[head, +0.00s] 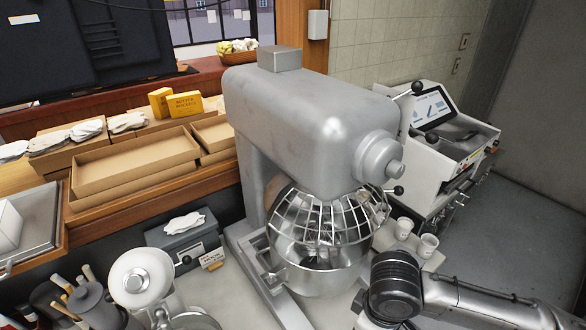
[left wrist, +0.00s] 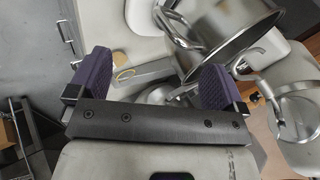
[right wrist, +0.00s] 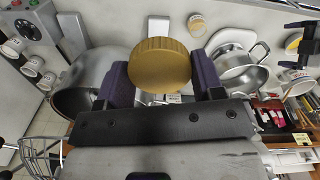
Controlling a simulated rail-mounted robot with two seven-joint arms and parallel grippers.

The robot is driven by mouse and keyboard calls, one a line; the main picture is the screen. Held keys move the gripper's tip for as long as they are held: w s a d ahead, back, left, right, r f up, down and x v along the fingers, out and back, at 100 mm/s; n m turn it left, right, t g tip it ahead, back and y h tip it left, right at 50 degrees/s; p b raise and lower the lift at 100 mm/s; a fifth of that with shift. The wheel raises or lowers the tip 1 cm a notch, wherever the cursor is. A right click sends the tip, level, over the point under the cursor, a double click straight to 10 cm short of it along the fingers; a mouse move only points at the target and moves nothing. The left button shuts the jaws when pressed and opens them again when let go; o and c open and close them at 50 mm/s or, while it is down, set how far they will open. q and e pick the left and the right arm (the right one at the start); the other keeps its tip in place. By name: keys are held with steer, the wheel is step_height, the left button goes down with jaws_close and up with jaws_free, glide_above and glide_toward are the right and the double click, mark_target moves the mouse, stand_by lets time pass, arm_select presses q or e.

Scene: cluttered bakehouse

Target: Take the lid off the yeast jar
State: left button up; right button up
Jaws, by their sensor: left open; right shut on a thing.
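A round gold lid with a ribbed edge (right wrist: 160,66) sits between the purple fingers of my right gripper (right wrist: 162,82) in the right wrist view. The gripper is shut on it. The lid hides what is beneath it, so I cannot tell whether a jar is attached. A small clear jar with tan contents (right wrist: 196,24) stands on the pale worktop beyond the lid; I cannot tell whether it is the yeast jar. My left gripper (left wrist: 155,84) is open and empty in the left wrist view. Neither gripper shows in the head view.
A big grey mixer (head: 300,115) with a wire guard fills the middle. White cups (head: 428,245) stand right of it. A steel pot (right wrist: 242,68) is beside my right gripper; another pot (left wrist: 225,40) is beyond my left gripper. Cardboard trays (head: 135,165) lie at left.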

arm_select(q)
steer(key=s+a+r+n+g+h+p, duration=0.1)
steer(key=s+r+n+g+h+p, duration=0.1)
steer(key=s+r+n+p, duration=0.5)
steer(key=shift+a+r+n+g+h, duration=0.35)
steer(key=shift+r+g, duration=0.35)
steer(key=shift+r, duration=0.8)
arm_select(e)
steer(key=s+d+r+m, duration=0.5)
steer(key=r+m, duration=0.5)
